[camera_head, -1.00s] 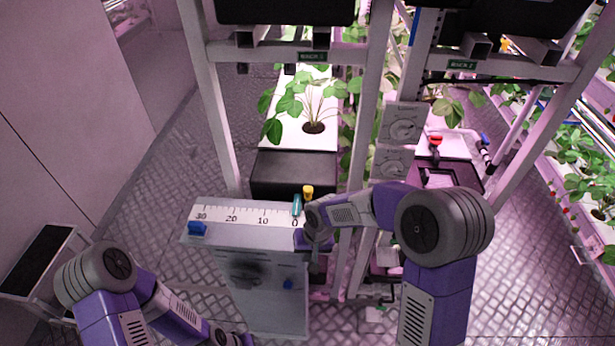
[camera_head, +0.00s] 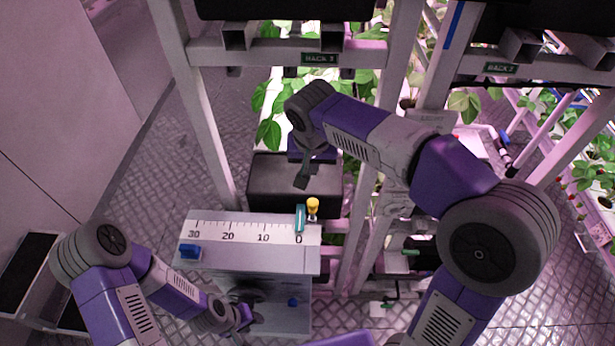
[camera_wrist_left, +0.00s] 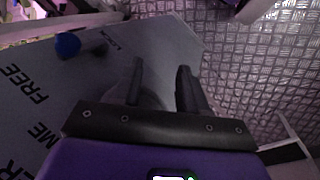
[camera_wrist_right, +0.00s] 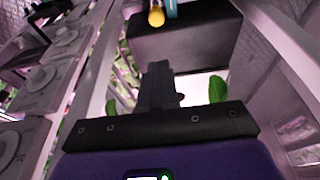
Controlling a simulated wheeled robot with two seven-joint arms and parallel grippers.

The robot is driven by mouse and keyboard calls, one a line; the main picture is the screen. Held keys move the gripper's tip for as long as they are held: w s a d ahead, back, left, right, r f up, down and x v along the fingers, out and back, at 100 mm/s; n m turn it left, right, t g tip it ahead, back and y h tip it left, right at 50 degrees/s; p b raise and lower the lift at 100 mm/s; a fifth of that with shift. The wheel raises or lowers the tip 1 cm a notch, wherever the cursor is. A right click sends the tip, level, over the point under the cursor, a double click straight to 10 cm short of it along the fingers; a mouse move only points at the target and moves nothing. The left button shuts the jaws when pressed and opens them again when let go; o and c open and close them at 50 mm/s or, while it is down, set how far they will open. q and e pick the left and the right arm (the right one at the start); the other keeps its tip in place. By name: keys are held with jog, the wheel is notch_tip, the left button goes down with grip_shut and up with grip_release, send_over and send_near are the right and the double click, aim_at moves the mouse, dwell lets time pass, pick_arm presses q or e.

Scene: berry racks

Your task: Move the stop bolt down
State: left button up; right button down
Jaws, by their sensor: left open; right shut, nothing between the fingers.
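A grey box carries a white scale (camera_head: 247,230) numbered 30 to 0. At its 0 end stand a yellow knob (camera_head: 312,206) and a teal pointer (camera_head: 300,219). A blue block (camera_head: 190,251) is at the 30 end. A blue knob (camera_head: 293,302) sits on the front panel. No label tells me which is the stop bolt. My right gripper (camera_head: 302,182) is shut and empty, beyond the yellow knob, which also shows in the right wrist view (camera_wrist_right: 156,17). My left gripper (camera_head: 245,318) is open before the panel. The left wrist view shows a blue knob (camera_wrist_left: 67,44) by its fingers.
A black box (camera_head: 265,180) lies behind the scale, below my right gripper. Rack posts (camera_head: 195,110) rise on both sides, with plants between them. An open tray (camera_head: 25,275) stands at the left.

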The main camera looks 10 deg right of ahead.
jog(key=b, duration=0.2)
send_over(313, 199)
jog(key=f, duration=0.8)
jog(key=s+f, duration=0.1)
jog(key=f, duration=0.3)
jog(key=shift+a+f, duration=0.1)
jog(key=shift+a, duration=0.05)
pick_arm(q)
jog(key=shift+s+f, duration=0.2)
jog(key=shift+f, duration=0.7)
pick_arm(e)
jog(key=shift+f, duration=0.75)
